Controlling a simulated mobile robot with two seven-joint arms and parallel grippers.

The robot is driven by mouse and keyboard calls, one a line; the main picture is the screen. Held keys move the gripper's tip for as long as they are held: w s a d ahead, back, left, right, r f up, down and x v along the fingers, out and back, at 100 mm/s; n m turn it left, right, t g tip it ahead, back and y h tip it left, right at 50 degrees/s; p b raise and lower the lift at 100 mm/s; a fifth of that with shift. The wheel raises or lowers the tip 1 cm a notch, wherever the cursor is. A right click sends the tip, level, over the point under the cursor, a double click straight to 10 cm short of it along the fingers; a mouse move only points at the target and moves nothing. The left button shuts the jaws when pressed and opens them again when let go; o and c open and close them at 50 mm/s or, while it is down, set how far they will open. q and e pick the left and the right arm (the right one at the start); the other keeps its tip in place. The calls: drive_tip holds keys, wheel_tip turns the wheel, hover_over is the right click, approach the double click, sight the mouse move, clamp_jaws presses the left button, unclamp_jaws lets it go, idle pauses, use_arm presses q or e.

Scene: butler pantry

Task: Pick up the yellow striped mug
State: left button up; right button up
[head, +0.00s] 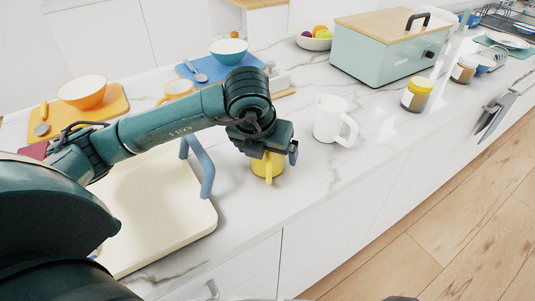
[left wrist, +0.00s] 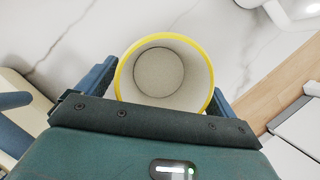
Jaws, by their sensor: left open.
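The yellow mug (head: 265,168) stands on the marble counter, partly hidden under my left gripper (head: 272,148) in the head view. In the left wrist view the mug (left wrist: 163,75) shows its round yellow rim and pale grey, empty inside. My left gripper is open, pointing down, with one blue finger on each side of the mug. A gap shows at the right finger; contact at the left finger is hard to tell. Stripes on the mug are not clearly visible. My right gripper is not in view.
A white mug (head: 333,120) stands close by on the right. A cream tray with a blue handle (head: 199,165) lies on the left. An orange mug (head: 178,90) and blue bowl (head: 228,51) are behind. The counter's front edge is near the yellow mug.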

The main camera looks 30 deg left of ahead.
use_arm(q)
drive_tip(key=shift+c, duration=0.2)
drive_tip(key=c, duration=1.3)
drive_tip(key=shift+r, duration=0.1)
